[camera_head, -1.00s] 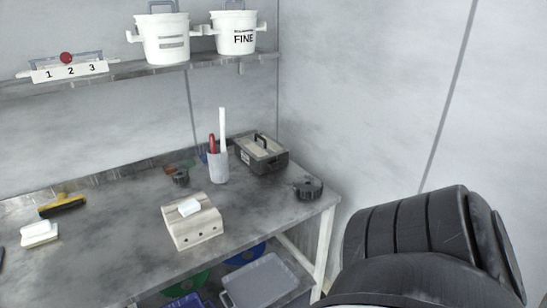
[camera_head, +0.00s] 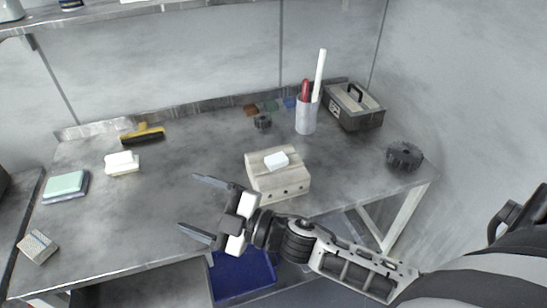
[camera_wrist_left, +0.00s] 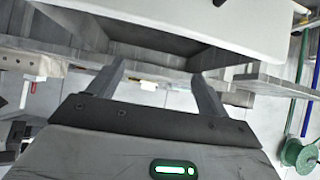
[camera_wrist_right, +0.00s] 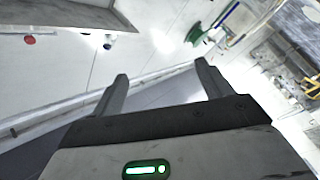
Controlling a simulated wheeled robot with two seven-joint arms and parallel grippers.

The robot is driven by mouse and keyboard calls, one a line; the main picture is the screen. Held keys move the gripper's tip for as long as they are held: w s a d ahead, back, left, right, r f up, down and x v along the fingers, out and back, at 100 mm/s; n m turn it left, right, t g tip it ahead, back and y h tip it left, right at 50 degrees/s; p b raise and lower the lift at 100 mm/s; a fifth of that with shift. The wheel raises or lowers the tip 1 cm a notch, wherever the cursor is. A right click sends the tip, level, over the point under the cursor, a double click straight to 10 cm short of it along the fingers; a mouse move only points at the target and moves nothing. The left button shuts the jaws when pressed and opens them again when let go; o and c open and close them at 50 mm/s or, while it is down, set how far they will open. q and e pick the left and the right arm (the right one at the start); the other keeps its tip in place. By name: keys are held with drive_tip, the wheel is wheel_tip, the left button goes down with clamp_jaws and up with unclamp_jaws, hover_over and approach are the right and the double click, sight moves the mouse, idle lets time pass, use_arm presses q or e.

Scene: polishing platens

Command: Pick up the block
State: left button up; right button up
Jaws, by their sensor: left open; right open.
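A pale block (camera_head: 278,184) with dark holes in its front face sits on the grey bench, with a small white piece (camera_head: 276,161) on top. A smaller speckled block (camera_head: 38,246) lies at the bench's front left. The task does not say which block it means. My right gripper (camera_head: 188,202) is open over the bench, left of the holed block, pointing left and apart from it. In the right wrist view its fingers (camera_wrist_right: 162,75) hold nothing. My left gripper (camera_wrist_left: 160,75) is open in the left wrist view, near a light-coloured panel, and is outside the head view.
A white cup of tools (camera_head: 306,116), a toolbox (camera_head: 353,108) and a black knobbed disc (camera_head: 405,156) stand on the right of the bench. A yellow-handled brush (camera_head: 143,134), a white brush (camera_head: 122,163) and a green pad (camera_head: 66,186) lie left. A blue bin (camera_head: 242,278) is below.

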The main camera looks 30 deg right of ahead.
wheel_tip(320, 180, up, 4)
drive_tip(key=a+n+g+y, duration=0.3)
drive_tip(key=n+g+y, duration=0.15)
drive_tip(key=n, duration=0.45)
drive_tip(key=n+g+h, duration=0.6)
drive_tip(key=n+h, duration=0.3)
drive_tip(key=h, duration=0.8)
approach(277, 158)
drive_tip(key=x, duration=0.3)
drive_tip(key=shift+s+a, duration=0.1)
drive_tip(key=shift+f, duration=0.4)
drive_tip(key=b+x, duration=0.1)
drive_tip(key=x, duration=0.3)
drive_tip(key=shift+f+b, duration=0.1)
drive_tip(key=shift+b, duration=0.3)
drive_tip(key=shift+w+f+b, duration=0.3)
drive_tip(key=shift+w+b, duration=0.05)
use_arm(q)
drive_tip(key=shift+s+d+f+g, duration=0.2)
drive_tip(key=shift+s+f, duration=0.15)
drive_tip(key=shift+f, duration=0.25)
drive_tip(key=shift+s+d+f+g, duration=0.1)
drive_tip(key=shift+s+d+f, duration=0.1)
drive_tip(key=shift+s+f, duration=0.25)
use_arm(e)
drive_tip(key=shift+r, duration=0.1)
drive_tip(key=c, duration=1.1)
